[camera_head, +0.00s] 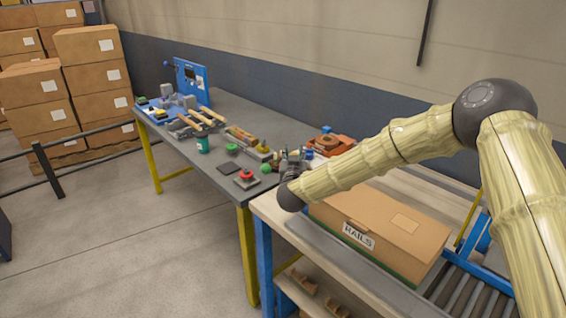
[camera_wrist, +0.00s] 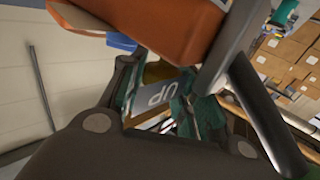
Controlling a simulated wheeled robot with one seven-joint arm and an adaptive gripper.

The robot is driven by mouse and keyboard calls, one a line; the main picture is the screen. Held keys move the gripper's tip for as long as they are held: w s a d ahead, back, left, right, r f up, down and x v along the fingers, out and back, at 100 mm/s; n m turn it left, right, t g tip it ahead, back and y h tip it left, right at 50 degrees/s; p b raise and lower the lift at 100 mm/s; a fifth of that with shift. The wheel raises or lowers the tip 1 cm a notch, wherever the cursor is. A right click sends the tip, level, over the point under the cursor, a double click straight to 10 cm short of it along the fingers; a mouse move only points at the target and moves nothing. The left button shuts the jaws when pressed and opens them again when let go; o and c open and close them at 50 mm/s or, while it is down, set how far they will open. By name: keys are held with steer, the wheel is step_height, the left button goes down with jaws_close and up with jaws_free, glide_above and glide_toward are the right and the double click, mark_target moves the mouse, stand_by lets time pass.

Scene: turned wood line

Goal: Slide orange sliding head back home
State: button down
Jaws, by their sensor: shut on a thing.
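The orange sliding head (camera_head: 330,143) is at the far right end of the dark workbench in the head view, partly hidden by my arm. A large orange body (camera_wrist: 150,28), which looks like the same head, fills the top of the wrist view, close beside my gripper (camera_wrist: 160,95). My gripper's teal-padded fingers are closed around a grey piece marked "UP" (camera_wrist: 155,95). Whether this piece is joined to the orange body cannot be told. In the head view, my gripper (camera_head: 290,168) is small and cluttered by nearby items.
The dark workbench (camera_head: 250,115) holds a red button (camera_head: 246,174), a green button (camera_head: 232,148), a teal cup (camera_head: 203,145) and wooden-handled tools (camera_head: 200,120). A cardboard box marked "RAILS" (camera_head: 385,225) lies below my arm. A blue panel (camera_head: 191,80) stands at the far end.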

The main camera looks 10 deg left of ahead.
steer(key=shift+w+a, duration=0.1)
steer(key=shift+w, duration=0.1)
steer(key=shift+a+r, duration=0.1)
steer(key=shift+r, duration=0.15)
steer(key=c, duration=1.3)
jaws_free()
steer(key=shift+a, duration=0.1)
steer(key=shift+o, duration=1.3)
steer(key=shift+w+a+f, duration=0.1)
steer(key=shift+w+f, duration=0.05)
steer(key=shift+f, duration=0.05)
steer(key=shift+s, duration=0.2)
steer(key=s+d, duration=0.1)
steer(key=s, duration=1)
steer(key=shift+s+d, duration=0.35)
steer(key=shift+d, duration=0.05)
